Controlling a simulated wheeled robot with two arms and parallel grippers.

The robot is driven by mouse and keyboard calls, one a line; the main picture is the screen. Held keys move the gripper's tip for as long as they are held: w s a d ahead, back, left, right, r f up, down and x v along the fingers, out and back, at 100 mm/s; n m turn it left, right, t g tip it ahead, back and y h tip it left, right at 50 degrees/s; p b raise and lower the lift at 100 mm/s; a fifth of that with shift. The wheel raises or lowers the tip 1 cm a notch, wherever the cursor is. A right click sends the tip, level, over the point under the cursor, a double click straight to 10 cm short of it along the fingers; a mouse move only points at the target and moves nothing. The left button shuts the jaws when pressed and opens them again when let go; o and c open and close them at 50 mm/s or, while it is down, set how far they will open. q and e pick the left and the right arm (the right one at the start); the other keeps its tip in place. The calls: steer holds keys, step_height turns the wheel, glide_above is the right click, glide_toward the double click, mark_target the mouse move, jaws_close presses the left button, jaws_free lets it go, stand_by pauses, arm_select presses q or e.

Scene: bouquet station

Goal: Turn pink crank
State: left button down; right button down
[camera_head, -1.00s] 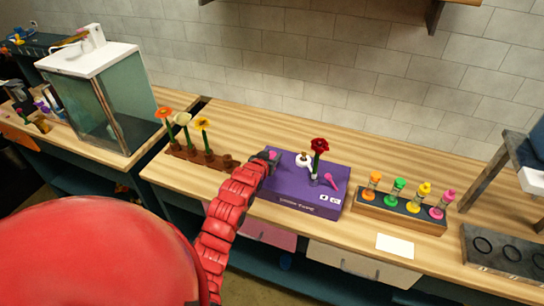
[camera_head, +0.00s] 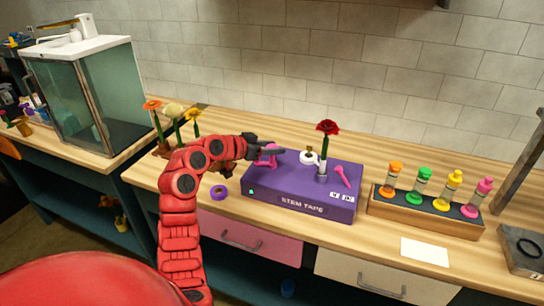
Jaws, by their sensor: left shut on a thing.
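The purple stem tape box (camera_head: 300,205) sits on the wooden bench. A pink crank (camera_head: 267,160) stands at the left of its top. My left gripper (camera_head: 272,150) is at this crank and shut on it; its dark fingers partly cover the pink part. A pink lever (camera_head: 342,176) leans at the right of the box top. A red rose (camera_head: 327,128) stands upright in a holder on the box, beside a white tape roll (camera_head: 308,157). My right gripper is not in view.
A purple tape roll (camera_head: 219,193) lies left of the box. Orange, yellow and cream flowers (camera_head: 172,112) stand behind my left arm. A rack of coloured bottles (camera_head: 425,205) and a white card (camera_head: 425,251) are at the right. A glass tank (camera_head: 90,95) is at the left.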

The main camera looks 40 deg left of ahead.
arm_select(q)
steer(key=shift+f, duration=0.2)
steer(key=shift+c, duration=2)
jaws_free()
steer(key=shift+r, duration=0.1)
steer(key=b+v, duration=0.2)
steer(key=v, duration=1.5)
steer(key=shift+s+b, duration=0.15)
steer(key=shift+b, duration=0.2)
steer(key=shift+r, duration=0.1)
